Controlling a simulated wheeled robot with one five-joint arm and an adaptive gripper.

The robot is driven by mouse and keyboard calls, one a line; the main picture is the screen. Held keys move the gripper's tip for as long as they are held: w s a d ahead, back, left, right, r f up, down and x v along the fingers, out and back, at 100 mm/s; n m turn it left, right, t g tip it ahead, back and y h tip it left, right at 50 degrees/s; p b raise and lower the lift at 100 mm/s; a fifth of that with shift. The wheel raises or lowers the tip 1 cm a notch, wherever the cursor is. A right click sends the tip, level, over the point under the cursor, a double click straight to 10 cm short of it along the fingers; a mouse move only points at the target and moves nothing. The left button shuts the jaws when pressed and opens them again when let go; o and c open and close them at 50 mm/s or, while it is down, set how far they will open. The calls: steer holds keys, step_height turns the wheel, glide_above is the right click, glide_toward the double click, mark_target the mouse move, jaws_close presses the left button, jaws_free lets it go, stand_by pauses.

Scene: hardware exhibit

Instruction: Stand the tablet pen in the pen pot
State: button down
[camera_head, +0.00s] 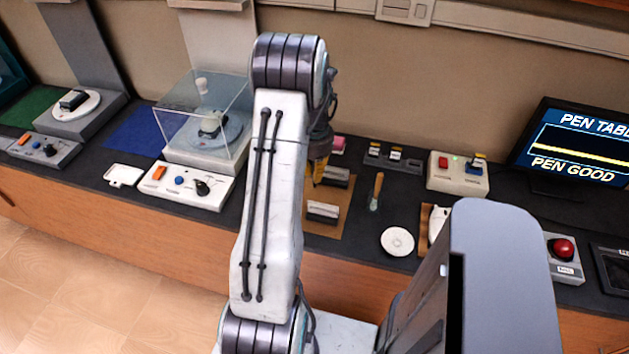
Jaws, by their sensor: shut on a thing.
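My arm stands up across the middle and bends over toward the counter. My gripper (320,166) shows only in part, below the wrist and above the brown mat, with a narrow yellow-orange piece at its end. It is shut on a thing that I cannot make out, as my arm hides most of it. I cannot clearly see the tablet pen or pick out the pen pot. A dark tablet-like device (611,268) lies at the right edge, partly cut off. The screen (574,143) above it reads "PEN GOOD".
A brown mat (331,222) with grey-white blocks lies beneath my gripper. To its right are a wooden-handled tool (376,190), a white disc (397,241) and a switch box (456,172). A clear case (190,120) stands left. A red-button box (563,252) is at right.

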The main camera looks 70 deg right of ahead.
mark_target(315, 184)
steer(key=shift+f+p, duration=0.35)
steer(key=shift+f, duration=1.7)
steer(key=shift+f, duration=0.1)
steer(key=shift+f, duration=0.15)
steer(key=c, duration=1.4)
jaws_free()
